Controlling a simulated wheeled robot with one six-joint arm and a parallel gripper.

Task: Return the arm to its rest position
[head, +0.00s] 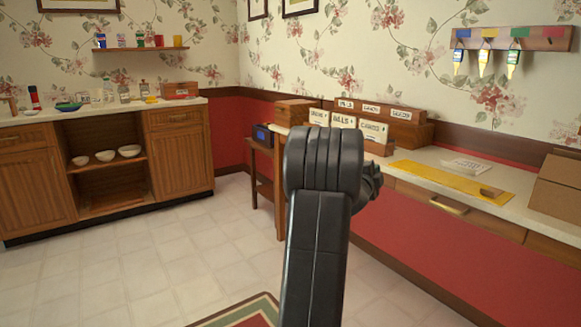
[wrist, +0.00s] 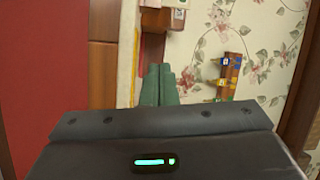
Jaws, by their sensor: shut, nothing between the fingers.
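My arm (head: 318,215) rises black through the middle of the head view, its upper link toward the camera. The gripper end is mostly hidden behind it; only a dark part shows at the arm's right side. In the wrist view my gripper (wrist: 157,86) has its two greenish fingers together, with nothing between them. The wrist picture is turned sideways, with the red wall (wrist: 45,75) at left and floral wallpaper (wrist: 265,50) at right. The fingers point along the counter's pale edge (wrist: 127,50), and I see no contact.
A counter (head: 440,157) with a yellow mat (head: 450,180), labelled boxes (head: 373,132) and a cardboard box (head: 556,188) runs along the right. A rack with hanging tags (head: 513,38) is above it. A wooden cabinet (head: 180,160) stands at left. The tiled floor (head: 140,250) between is clear.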

